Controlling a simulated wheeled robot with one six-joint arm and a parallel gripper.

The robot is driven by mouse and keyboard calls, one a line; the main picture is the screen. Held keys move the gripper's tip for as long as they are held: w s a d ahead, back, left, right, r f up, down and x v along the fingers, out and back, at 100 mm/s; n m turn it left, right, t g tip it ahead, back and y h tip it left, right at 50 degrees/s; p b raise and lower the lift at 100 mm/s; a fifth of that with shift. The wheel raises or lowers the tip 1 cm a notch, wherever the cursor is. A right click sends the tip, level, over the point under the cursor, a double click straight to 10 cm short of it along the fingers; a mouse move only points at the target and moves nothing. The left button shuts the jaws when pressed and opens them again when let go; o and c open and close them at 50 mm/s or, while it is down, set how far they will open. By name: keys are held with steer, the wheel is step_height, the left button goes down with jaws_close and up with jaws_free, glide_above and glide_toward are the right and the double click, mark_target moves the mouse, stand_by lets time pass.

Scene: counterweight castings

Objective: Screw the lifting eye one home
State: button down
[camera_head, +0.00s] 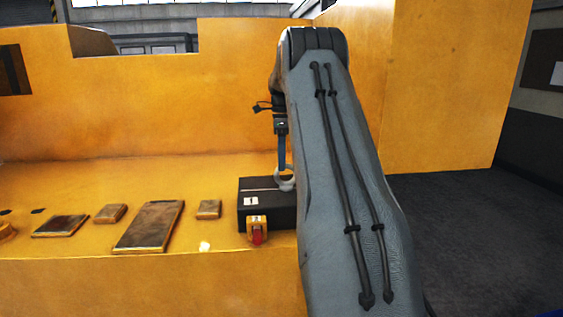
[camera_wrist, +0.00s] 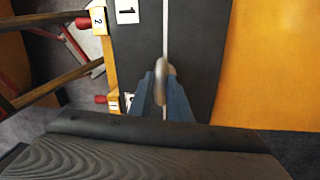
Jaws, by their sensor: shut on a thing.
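The lifting eye, a pale metal ring (camera_head: 286,180), stands at the top of a dark block marked 1 (camera_head: 262,212) in the head view. In the wrist view the ring (camera_wrist: 161,68) shows edge-on between the fingertips. My gripper (camera_head: 283,168) points down over the block and is shut on the ring; its blue-grey fingers (camera_wrist: 162,88) also show in the wrist view. The eye's shank and the hole under it are hidden, so I cannot tell how deep it sits.
A yellow tag with a red part (camera_head: 257,231) is on the block's front. Several flat plates, including a large one (camera_head: 150,226), lie on the yellow ledge (camera_head: 110,280) at left. A tall yellow wall (camera_head: 200,110) rises behind. Dark floor lies open at right.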

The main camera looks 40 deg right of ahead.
steer(key=shift+d+r, duration=0.1)
steer(key=c, duration=1.7)
jaws_free()
steer(key=shift+o, duration=0.2)
step_height(320, 180, up, 8)
steer(key=b, duration=0.2)
steer(key=shift+w+d+f, duration=0.2)
steer(key=shift+w+d, duration=0.1)
steer(key=shift+w, duration=0.05)
